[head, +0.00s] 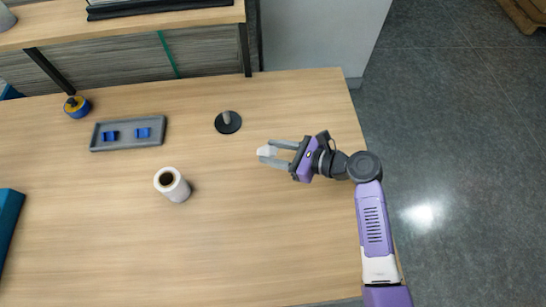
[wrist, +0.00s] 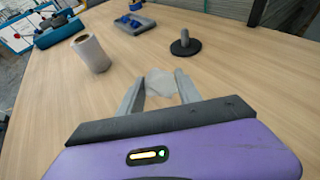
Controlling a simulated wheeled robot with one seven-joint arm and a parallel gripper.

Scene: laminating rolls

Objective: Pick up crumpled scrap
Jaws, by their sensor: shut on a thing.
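The crumpled scrap (head: 266,151) is a small whitish, translucent piece at the tips of my gripper (head: 277,152). In the wrist view the scrap (wrist: 161,84) sits between the two grey fingers of my gripper (wrist: 160,90). The gripper is shut on it, with the scrap's far side showing past the fingertips. The gripper reaches in from the right side of the table. I cannot tell whether the scrap touches the table top.
A white roll (head: 172,184) stands upright to the left. A black disc with a grey peg (head: 228,122) is behind the gripper. A grey tray (head: 98,139) holds blue pieces, and a blue-yellow item (head: 77,107) lies beyond. The front of the wooden table (head: 190,260) is clear.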

